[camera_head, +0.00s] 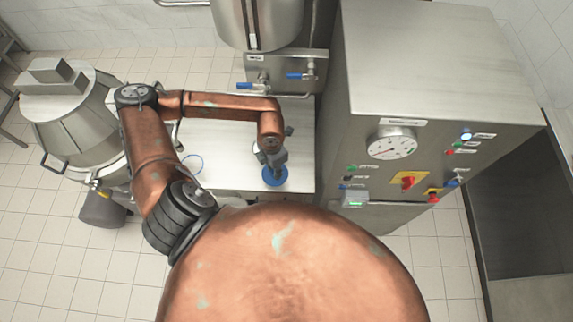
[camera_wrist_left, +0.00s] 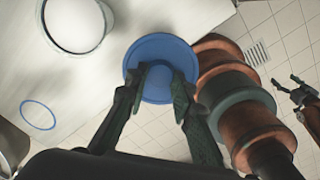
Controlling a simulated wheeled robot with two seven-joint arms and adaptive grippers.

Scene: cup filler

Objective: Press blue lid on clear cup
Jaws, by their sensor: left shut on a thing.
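The blue lid (camera_head: 275,176) is a round disc below my left gripper (camera_head: 272,160), over the white table's right front part. In the left wrist view, the fingers of my left gripper (camera_wrist_left: 168,72) are closed on the raised middle of the blue lid (camera_wrist_left: 160,50). I cannot make out the clear cup for sure. A pale round thing with a grey rim (camera_wrist_left: 75,22) lies up and left of the lid in the wrist view; I cannot tell whether it is the cup. My right gripper (camera_wrist_left: 296,88) shows at the wrist view's right edge, fingers apart and empty.
A thin blue ring (camera_head: 192,164) lies on the white table (camera_head: 225,150). A steel tank (camera_head: 255,22) with blue-handled taps (camera_head: 300,76) stands behind. A steel cabinet (camera_head: 430,90) with a gauge and switches borders the right. A steel vessel (camera_head: 75,115) stands left.

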